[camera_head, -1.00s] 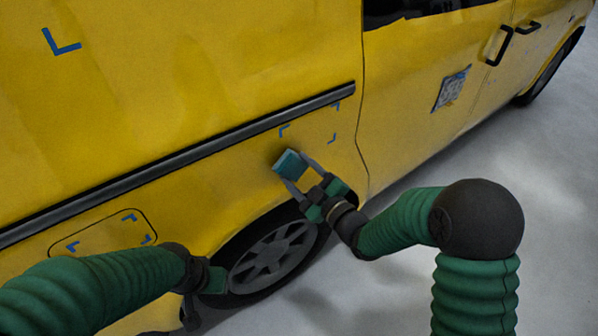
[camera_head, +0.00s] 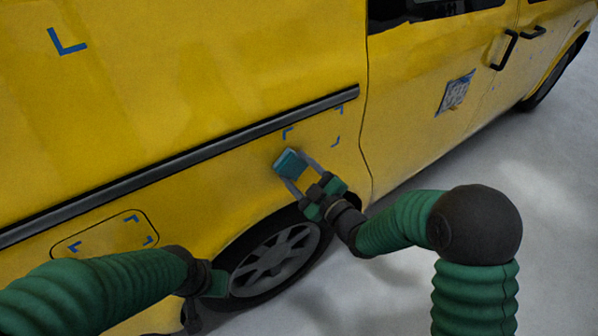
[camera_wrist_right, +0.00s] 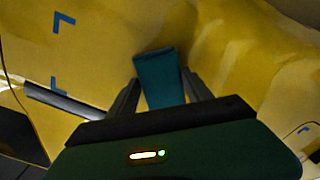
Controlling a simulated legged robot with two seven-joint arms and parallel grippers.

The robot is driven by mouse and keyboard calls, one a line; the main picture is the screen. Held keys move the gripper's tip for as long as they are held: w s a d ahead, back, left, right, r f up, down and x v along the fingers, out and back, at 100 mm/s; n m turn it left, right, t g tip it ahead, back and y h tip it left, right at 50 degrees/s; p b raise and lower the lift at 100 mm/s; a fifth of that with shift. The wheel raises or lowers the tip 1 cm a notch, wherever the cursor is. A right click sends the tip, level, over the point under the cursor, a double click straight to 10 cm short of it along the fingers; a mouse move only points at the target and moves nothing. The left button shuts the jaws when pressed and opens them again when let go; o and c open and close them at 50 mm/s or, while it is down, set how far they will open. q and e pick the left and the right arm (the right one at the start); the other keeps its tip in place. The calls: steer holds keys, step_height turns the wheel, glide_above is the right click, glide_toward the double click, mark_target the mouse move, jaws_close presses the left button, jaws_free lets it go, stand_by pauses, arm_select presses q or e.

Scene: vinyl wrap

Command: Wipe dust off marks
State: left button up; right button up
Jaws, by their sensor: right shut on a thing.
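My right gripper (camera_head: 304,172) is shut on a teal block-like wiping pad (camera_head: 290,162). The pad is at the yellow van's side panel, just above the rear wheel; whether it touches the panel I cannot tell. In the right wrist view the pad (camera_wrist_right: 160,80) sits between the two fingers. Blue corner marks (camera_head: 336,140) lie on the panel just right of and above the pad. In the right wrist view, blue marks (camera_wrist_right: 63,22) show left of the pad. My left gripper (camera_head: 205,290) is low at the left of the wheel; its fingers are not clear.
The yellow van (camera_head: 190,70) fills the left and top. A dark trim strip (camera_head: 190,158) runs above the pad. More blue marks are on the fuel flap (camera_head: 105,235) and upper panel (camera_head: 67,42). A patterned patch (camera_head: 455,92) is on the door. Grey floor (camera_head: 560,200) is open at right.

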steer(key=w+d, duration=0.3)
steer(key=shift+s+a+b, duration=0.8)
steer(key=shift+s+a, duration=0.6)
steer(key=shift+a, duration=0.2)
steer(key=shift+s+d, duration=0.35)
steer(key=shift+s, duration=0.15)
steer(key=shift+v, duration=2.35)
steer(key=shift+v, duration=1.45)
